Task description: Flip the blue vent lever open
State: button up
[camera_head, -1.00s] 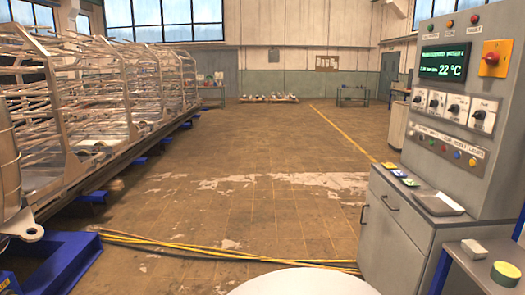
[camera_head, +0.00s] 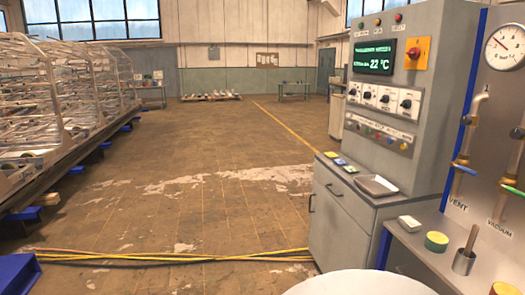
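The blue vent lever (camera_head: 465,169) is at the right of the head view, on a vertical pipe above the printed word VENT. It juts to the right and slopes slightly down from the pipe. A round pressure gauge (camera_head: 505,46) is above the pipes. My gripper is not in this view.
A grey control cabinet (camera_head: 358,215) with a 22 °C display stands left of the valve panel. A bench (camera_head: 425,250) below the panel holds a white block, a green-yellow roll and a metal cup (camera_head: 464,262). Cables (camera_head: 170,257) cross the floor. The middle floor is open.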

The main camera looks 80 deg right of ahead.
aim_at(467, 171)
jog(key=z, duration=4.2)
jog(key=i, duration=1.15)
jog(key=z, duration=0.1)
jog(key=k, duration=0.7)
jog(key=u, duration=0.05)
